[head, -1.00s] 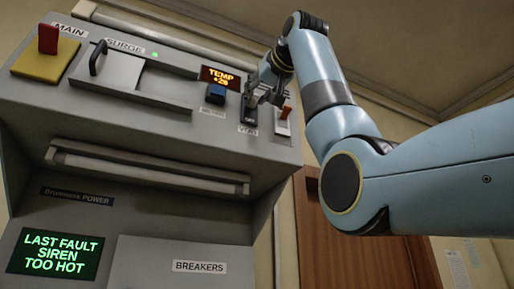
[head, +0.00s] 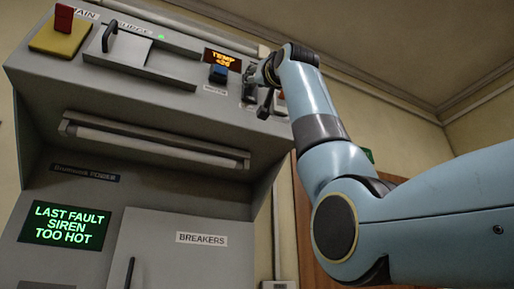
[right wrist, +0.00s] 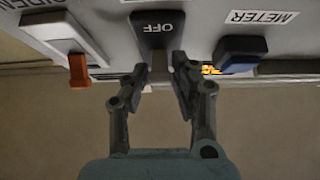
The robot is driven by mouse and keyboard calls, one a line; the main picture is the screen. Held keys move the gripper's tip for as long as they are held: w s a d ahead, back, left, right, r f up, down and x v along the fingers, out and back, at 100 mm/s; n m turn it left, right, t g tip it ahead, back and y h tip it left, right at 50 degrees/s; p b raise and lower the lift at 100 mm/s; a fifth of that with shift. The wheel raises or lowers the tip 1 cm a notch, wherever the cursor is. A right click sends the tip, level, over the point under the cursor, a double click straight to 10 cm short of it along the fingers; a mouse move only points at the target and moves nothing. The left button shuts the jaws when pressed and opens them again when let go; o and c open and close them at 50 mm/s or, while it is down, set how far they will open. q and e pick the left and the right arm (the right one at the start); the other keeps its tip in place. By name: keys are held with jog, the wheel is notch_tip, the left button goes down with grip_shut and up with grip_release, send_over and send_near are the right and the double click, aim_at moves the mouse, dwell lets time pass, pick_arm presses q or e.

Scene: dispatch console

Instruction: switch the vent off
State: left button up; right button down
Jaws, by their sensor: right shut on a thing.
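The vent switch is a dark plate (right wrist: 152,28) marked OFF in the right wrist view, with a grey lever (right wrist: 181,62) reaching down from it. My right gripper (right wrist: 160,78) is shut on the vent lever, its fingers close around the lever's end. In the head view the right gripper (head: 264,88) is at the vent switch, at the right end of the sloping console panel, and covers most of it. How far the lever is tilted is hard to tell. My left gripper is not in view.
A blue METER button (right wrist: 240,58) is close on one side, and a white switch with an orange tip (right wrist: 78,70) on the other. The TEMP display (head: 222,60), surge slider (head: 125,52) and red main handle (head: 64,17) are further left. A breakers door (head: 185,260) is below.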

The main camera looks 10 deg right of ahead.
jog(key=c, duration=1.1)
grip_release()
jog(key=v, duration=1.2)
